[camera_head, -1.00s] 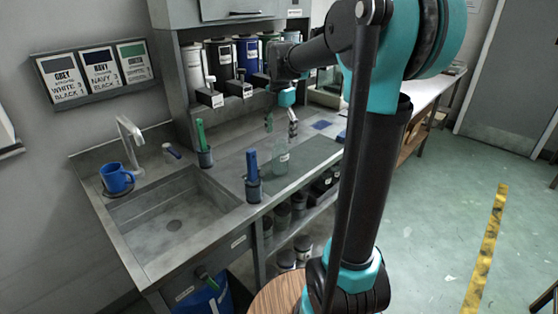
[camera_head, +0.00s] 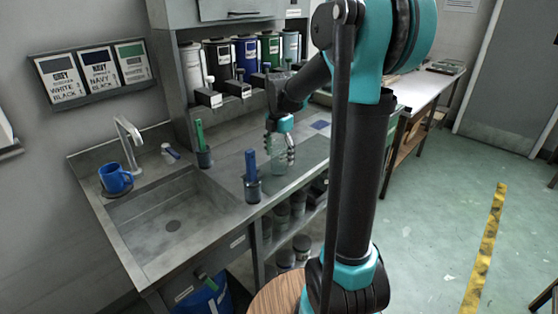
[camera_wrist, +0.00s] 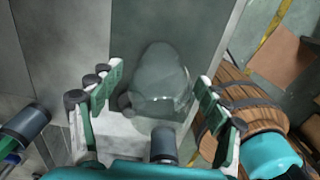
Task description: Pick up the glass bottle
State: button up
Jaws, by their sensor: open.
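The glass bottle (camera_head: 278,155) is clear and stands upright on the metal counter, right of the holder with the blue-handled tool. My gripper (camera_head: 279,141) is above and around its upper part in the head view. In the wrist view the bottle (camera_wrist: 160,82) shows as a see-through shape between the two fingers of my gripper (camera_wrist: 158,95), which are spread apart on either side of it. A gap shows on both sides, wider on the left. The bottle's far side is partly hidden by the gripper in the head view.
A holder with a blue-handled tool (camera_head: 251,170) stands close left of the bottle. A green-handled tool (camera_head: 200,140) stands farther back. The sink (camera_head: 172,220) with a blue mug (camera_head: 115,177) at its left edge is left. Several canisters (camera_head: 245,55) line the back shelf.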

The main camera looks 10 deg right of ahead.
jog(key=shift+c, duration=0.6)
jog(key=c, duration=1.3)
jog(key=shift+o, duration=0.2)
jog(key=shift+r, duration=0.15)
